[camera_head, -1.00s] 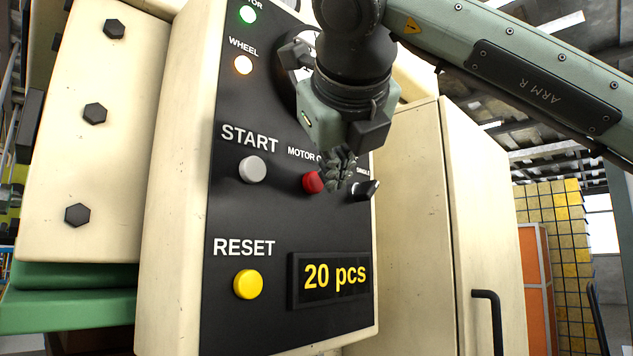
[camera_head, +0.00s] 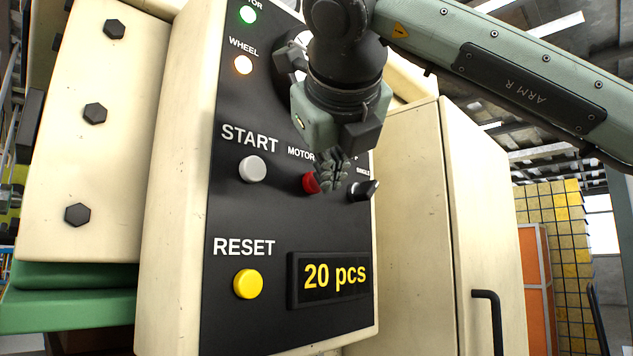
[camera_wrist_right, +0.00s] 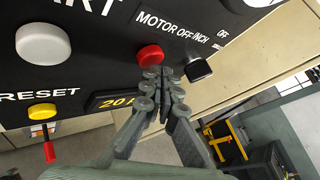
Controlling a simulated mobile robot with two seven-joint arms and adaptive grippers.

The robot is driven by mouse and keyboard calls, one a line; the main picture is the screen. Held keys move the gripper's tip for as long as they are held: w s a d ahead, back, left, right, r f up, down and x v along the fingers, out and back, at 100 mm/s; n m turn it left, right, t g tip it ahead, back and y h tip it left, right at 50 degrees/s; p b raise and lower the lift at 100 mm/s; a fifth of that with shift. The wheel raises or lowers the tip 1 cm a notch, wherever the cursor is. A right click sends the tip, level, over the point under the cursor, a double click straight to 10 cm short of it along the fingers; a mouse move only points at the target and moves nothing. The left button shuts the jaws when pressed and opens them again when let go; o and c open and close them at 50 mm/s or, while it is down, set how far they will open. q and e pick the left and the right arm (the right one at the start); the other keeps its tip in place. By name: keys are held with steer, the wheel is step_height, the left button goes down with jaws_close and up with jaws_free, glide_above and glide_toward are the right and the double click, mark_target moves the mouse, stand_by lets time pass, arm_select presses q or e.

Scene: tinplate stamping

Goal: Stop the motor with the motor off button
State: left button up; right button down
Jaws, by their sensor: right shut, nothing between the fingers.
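The red motor off button (camera_head: 310,183) is on the black control panel (camera_head: 240,215), under the label "MOTOR", partly covered by my right gripper. In the right wrist view the red button (camera_wrist_right: 150,55) shows whole under "MOTOR OFF". My right gripper (camera_head: 331,175) is shut and empty. Its fingertips (camera_wrist_right: 159,74) appear at the lower edge of the red button; I cannot tell whether they touch it. The green lamp (camera_head: 248,14) at the panel top is lit, its label partly cut off. My left gripper is not in view.
A black selector knob (camera_head: 364,190) sits close right of the fingers. The white START button (camera_head: 253,169) and yellow RESET button (camera_head: 248,284) are to the left. The display (camera_head: 330,278) reads "20 pcs". The WHEEL lamp (camera_head: 243,64) glows orange. A beige cabinet (camera_head: 410,230) stands to the right.

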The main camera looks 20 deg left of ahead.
steer(key=shift+w+a, duration=0.15)
steer(key=shift+a, duration=0.3)
stand_by(0.6)
steer(key=shift+s+d+b, duration=0.3)
steer(key=shift+d+b, duration=0.3)
steer(key=shift+d, duration=0.2)
steer(key=shift+d, duration=0.15)
steer(key=d+b, duration=0.1)
steer(key=s+d+b, duration=0.1)
steer(key=d, duration=0.1)
steer(key=d+b, duration=0.1)
steer(key=shift+s+d, duration=0.2)
steer(key=shift+s, duration=0.15)
